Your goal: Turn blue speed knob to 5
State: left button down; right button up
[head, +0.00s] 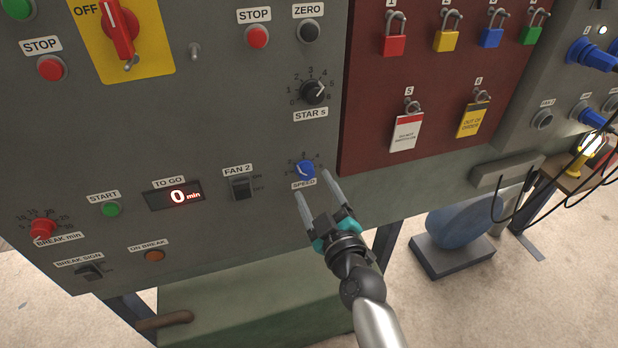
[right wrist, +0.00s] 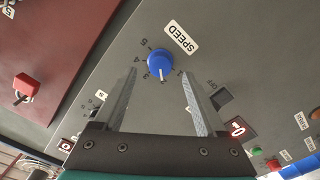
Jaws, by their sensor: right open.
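The blue speed knob (head: 306,171) sits on the grey panel above its SPEED label. It also shows in the right wrist view (right wrist: 159,61), with a white pointer line and printed numbers around it. The pointer there lies between the 3 and the 1; the exact reading is too small to tell. My right gripper (head: 312,185) is open and empty just in front of the knob, below and to its right in the head view. In the right wrist view its fingertips (right wrist: 159,73) lie on either side of the knob, apart from it. My left gripper is not in view.
The FAN 2 switch (head: 242,188) is left of the knob. The STAR s dial (head: 313,92) is above it. A dark red board with padlocks (head: 375,130) is at the right. Cables (head: 553,190) hang at the far right.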

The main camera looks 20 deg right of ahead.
aim_at(308, 176)
jog(key=shift+w, duration=2.15)
jog(key=shift+c, duration=0.2)
jog(key=shift+a, duration=0.1)
grip_shut()
